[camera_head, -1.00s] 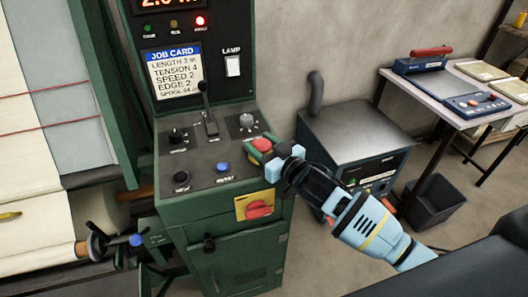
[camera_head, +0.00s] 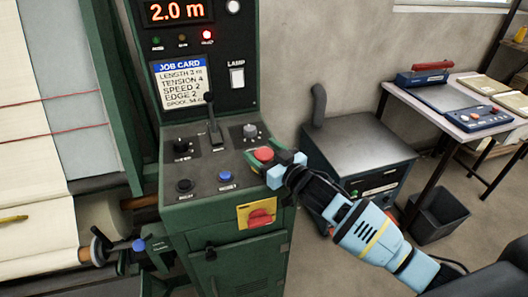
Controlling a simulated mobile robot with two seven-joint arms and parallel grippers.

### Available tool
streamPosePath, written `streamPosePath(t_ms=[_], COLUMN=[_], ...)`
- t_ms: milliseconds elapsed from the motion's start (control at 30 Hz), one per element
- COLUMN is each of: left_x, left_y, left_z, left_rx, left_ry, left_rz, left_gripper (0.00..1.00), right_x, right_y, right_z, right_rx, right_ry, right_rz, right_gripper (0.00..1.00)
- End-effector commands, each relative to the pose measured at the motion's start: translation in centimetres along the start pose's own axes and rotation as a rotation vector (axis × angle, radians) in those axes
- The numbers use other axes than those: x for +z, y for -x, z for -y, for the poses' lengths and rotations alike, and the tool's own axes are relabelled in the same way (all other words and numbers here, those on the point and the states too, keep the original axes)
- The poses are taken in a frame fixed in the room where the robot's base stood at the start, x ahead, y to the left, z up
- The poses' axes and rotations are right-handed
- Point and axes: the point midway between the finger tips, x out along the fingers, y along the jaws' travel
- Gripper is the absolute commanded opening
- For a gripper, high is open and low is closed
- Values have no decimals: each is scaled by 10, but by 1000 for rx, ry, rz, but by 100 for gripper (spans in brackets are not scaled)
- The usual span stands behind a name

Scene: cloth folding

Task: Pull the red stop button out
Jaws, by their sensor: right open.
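The red stop button (camera_head: 263,155) sits at the right edge of the green machine's sloping control panel (camera_head: 208,165). My right gripper (camera_head: 267,164) comes in from the right and is open. Its fingertips are right at the button, with the button's red top showing at them. I cannot tell whether the fingers touch the button, and its lower part is hidden. My left gripper is out of view.
A black lever (camera_head: 213,120), a grey knob (camera_head: 250,131) and a blue button (camera_head: 225,177) are on the same panel. A red rotary switch (camera_head: 260,217) on a yellow plate is below on the front. A grey cabinet (camera_head: 355,140) stands to the right.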

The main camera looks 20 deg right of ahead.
Motion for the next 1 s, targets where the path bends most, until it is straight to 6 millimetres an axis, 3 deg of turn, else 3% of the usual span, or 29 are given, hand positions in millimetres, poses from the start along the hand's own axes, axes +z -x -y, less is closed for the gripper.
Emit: streamPosePath(t_ms=[167, 600, 1000], left_x=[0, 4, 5], left_y=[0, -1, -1], left_z=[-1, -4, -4], left_rx=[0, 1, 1], left_ry=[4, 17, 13], left_rz=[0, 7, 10], left_gripper=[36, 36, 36], right_x=[2, 1, 0], right_y=[10, 70, 78], right_z=[0, 0, 0], right_rx=[1, 0, 0], right_ry=[0, -1, 0], right_rz=[2, 1, -1], right_gripper=[68, 68, 68])
